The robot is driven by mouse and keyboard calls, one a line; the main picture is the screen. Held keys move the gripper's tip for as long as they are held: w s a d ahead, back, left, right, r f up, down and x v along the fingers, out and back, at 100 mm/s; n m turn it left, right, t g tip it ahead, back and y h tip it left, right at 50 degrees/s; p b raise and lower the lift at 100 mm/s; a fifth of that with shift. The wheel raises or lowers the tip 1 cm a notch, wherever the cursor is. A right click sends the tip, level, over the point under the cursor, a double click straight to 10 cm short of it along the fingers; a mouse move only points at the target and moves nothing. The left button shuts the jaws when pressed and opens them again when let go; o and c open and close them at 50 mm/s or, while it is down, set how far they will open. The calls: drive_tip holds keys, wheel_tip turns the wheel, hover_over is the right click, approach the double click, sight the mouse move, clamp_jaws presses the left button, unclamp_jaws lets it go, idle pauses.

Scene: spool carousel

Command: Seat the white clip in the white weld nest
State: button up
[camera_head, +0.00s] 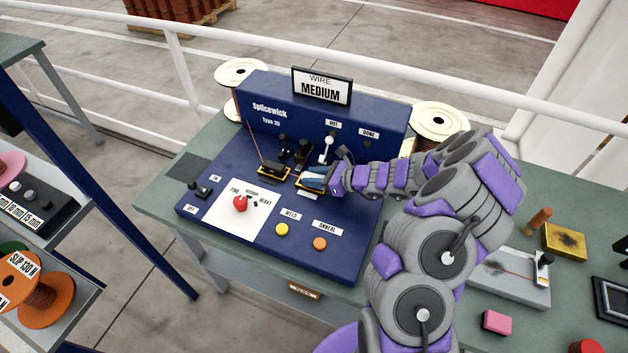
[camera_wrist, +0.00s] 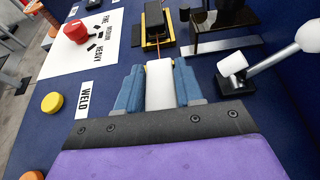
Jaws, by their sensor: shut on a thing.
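My gripper (camera_head: 316,177) is low over the blue welder deck. In the wrist view its two blue fingers (camera_wrist: 160,84) are shut on a white block (camera_wrist: 161,88), which I take for the white clip. A thin copper wire (camera_wrist: 157,52) shows just beyond the block, toward a black clip (camera_wrist: 154,18) on a yellow-edged plate. In the head view a yellow-edged plate (camera_head: 310,193) shows beneath my fingers, perhaps the white weld nest. My fingers hide most of it, so I cannot tell whether the clip touches it or sits in it.
A white-knobbed lever (camera_head: 328,141) stands close behind my gripper. The red selector knob (camera_head: 240,202), yellow weld button (camera_head: 281,229) and orange anneal button (camera_head: 320,243) are on the deck in front. The sign (camera_head: 321,88) reads "WIRE MEDIUM". Two cream spools (camera_head: 437,121) flank the blue housing.

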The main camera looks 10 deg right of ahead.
clamp_jaws()
wheel_tip(320, 180, up, 10)
drive_tip(key=shift+f+p, duration=0.2)
drive_tip(key=shift+p, duration=0.85)
drive_tip(key=shift+t+y, duration=0.6)
drive_tip(key=shift+y, duration=0.3)
drive_tip(key=shift+w+f+b, duration=0.1)
drive_tip(key=shift+f+b, duration=3.15)
drive_tip(key=shift+f, duration=0.75)
drive_tip(key=shift+p, duration=0.8)
drive_tip(key=shift+f+b, duration=0.45)
drive_tip(key=shift+f, duration=0.6)
drive_tip(key=o, duration=1)
unclamp_jaws()
drive_tip(key=shift+c, duration=0.2)
